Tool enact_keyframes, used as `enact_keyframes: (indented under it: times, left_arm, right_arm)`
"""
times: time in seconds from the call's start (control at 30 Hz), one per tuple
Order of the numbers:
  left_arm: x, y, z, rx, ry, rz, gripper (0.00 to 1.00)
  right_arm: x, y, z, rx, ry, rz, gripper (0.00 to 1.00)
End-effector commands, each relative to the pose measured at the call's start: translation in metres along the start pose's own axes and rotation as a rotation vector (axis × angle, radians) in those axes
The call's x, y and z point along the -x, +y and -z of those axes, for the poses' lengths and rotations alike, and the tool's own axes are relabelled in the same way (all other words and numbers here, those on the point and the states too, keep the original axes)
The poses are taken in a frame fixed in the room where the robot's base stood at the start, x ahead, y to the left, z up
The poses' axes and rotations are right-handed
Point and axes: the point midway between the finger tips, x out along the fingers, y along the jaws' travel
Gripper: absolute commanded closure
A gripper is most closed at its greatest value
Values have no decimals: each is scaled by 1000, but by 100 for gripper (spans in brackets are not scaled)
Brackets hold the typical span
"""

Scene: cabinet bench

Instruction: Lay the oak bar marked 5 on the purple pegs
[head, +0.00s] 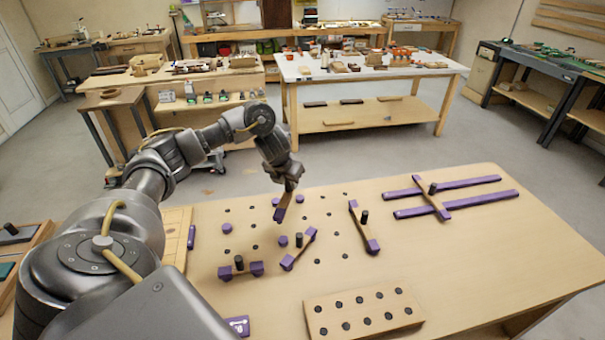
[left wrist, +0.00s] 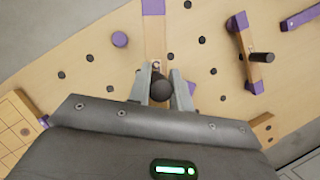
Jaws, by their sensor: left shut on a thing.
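My left gripper (head: 290,184) is shut on the black knob (left wrist: 161,88) of an oak bar (head: 283,208) with purple ends, over the far part of the pegboard table. The bar hangs tilted in the head view; whether it touches the table is unclear. In the left wrist view the bar (left wrist: 155,40) runs up from between the fingers. Its number is unreadable. Round purple pegs (head: 227,228) stand on the table, one (head: 283,240) near the middle; one also shows in the left wrist view (left wrist: 120,39). My right gripper is not in view.
Other knobbed bars stand nearby: a short one (head: 240,268), a slanted one (head: 299,248) and a longer one (head: 364,228). Another bar (head: 428,198) lies across two purple rails (head: 470,202). A wooden block with black holes (head: 363,313) is at the front.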

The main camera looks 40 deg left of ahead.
Motion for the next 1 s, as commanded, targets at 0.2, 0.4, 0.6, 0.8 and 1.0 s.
enact_keyframes:
  times: [0.2, 0.4, 0.6, 0.8, 1.0]
  left_arm:
    - [-1, -6, -6, -35, 0, 16, 100]
    - [-11, -11, -6, -42, -1, 20, 100]
    - [-24, -10, 0, -40, -1, 19, 100]
    - [-25, -9, 2, -38, -1, 17, 100]
    - [-24, -8, 2, -37, -1, 17, 100]
  right_arm:
    - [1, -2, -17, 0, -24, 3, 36]
    - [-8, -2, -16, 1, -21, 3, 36]
    - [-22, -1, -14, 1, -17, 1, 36]
    - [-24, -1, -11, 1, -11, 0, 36]
    - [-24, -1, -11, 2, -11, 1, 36]
